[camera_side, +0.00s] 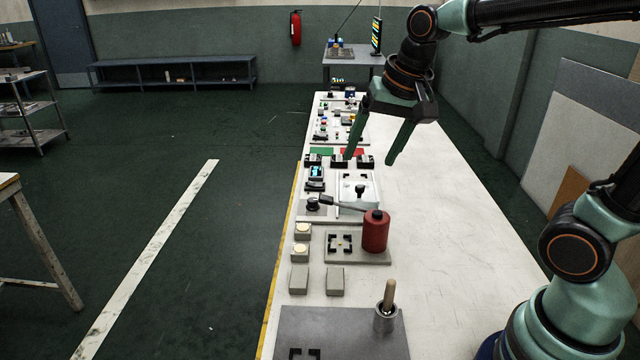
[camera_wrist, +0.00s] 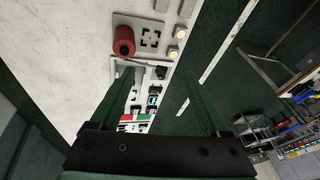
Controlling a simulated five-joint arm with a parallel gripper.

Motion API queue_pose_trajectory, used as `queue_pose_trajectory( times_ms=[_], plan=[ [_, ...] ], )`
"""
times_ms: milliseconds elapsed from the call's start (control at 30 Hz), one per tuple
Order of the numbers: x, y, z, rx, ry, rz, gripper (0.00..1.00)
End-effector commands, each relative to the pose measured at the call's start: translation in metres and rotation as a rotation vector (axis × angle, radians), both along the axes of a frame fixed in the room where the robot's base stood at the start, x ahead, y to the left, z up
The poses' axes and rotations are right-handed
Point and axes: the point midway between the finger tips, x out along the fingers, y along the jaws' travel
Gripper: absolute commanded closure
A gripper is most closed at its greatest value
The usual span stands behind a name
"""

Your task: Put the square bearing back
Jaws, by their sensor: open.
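I cannot tell for certain which item is the square bearing. Two small pale square blocks with round cream tops, a far one (camera_side: 302,230) and a near one (camera_side: 299,250), stand at the bench's left edge; they also show in the wrist view (camera_wrist: 180,32). Beside them is a grey plate (camera_side: 365,257) with black corner brackets around a square space holding no block. Two plain grey blocks, left (camera_side: 299,279) and right (camera_side: 335,281), stand nearer the camera. My gripper (camera_side: 371,158) is open and empty above the bench, beyond the plate; its fingers also show in the wrist view (camera_wrist: 160,70).
A red cylinder (camera_side: 375,232) stands on the plate's right end. A metal cup with a wooden-handled tool (camera_side: 386,318) stands on a grey mat (camera_side: 340,325) with more black brackets. Several devices line the bench's far left side. The white bench top (camera_side: 450,260) is clear at right.

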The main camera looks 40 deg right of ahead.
Motion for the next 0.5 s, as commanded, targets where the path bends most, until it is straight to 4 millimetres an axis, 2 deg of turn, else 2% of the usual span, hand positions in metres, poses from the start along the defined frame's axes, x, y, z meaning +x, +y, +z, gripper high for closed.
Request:
queue_pose_trajectory(
  times_ms=[33,200,333,500],
  plan=[
    [-0.015,0.001,0.001,-0.039,-0.030,0.100,0.21],
    [-0.049,0.001,-0.008,-0.169,-0.094,0.396,0.21],
    [-0.063,0.002,-0.015,-0.236,-0.121,0.533,0.21],
    [-0.069,0.002,-0.020,-0.268,-0.130,0.596,0.21]
  ],
)
